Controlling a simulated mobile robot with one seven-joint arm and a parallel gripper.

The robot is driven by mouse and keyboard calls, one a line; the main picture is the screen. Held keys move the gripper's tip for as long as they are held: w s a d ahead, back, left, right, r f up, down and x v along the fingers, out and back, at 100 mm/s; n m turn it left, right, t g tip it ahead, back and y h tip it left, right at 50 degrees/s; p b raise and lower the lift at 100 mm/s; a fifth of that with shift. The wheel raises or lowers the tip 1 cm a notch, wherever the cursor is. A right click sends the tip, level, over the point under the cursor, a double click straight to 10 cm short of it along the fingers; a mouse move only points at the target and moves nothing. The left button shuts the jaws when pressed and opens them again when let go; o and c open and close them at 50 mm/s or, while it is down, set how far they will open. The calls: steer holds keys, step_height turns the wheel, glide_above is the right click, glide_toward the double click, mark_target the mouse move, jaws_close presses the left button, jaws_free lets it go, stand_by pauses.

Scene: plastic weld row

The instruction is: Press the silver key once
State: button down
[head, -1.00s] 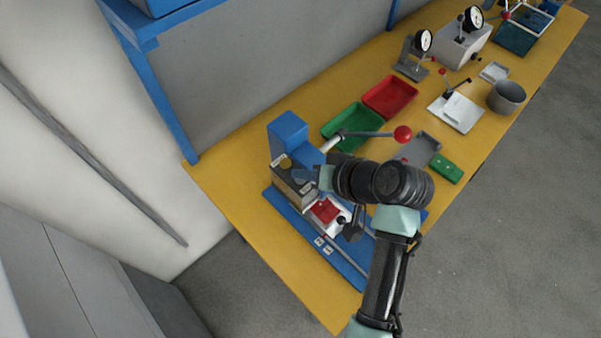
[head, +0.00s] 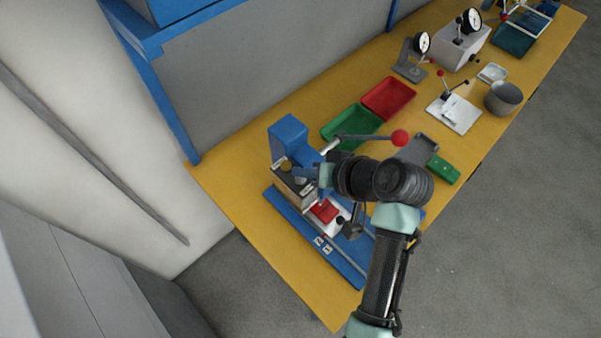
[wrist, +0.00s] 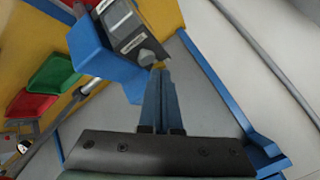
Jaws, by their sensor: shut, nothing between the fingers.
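The blue press machine (head: 289,137) stands at the near left end of the yellow table and carries a dark panel with white labels. In the wrist view a round silver-grey key (wrist: 146,57) sits on this grey panel (wrist: 121,25). My gripper (wrist: 158,72) is shut and empty, its blue-grey fingertips beside the silver key in that picture. I cannot tell whether they touch it. A yellowish part shows just behind the tips. In the head view my gripper (head: 297,174) is over the panel, next to a brass-coloured key (head: 286,165); the silver key is not clear there.
A lever with a red ball (head: 400,138) sticks out beside my wrist. A red part (head: 324,210) lies in the machine's lower fixture. Green (head: 350,124) and red (head: 389,97) trays lie behind; dial gauges stand farther off.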

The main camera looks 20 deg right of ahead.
step_height(320, 180, up, 5)
steer(key=p, duration=0.5)
stand_by(0.9)
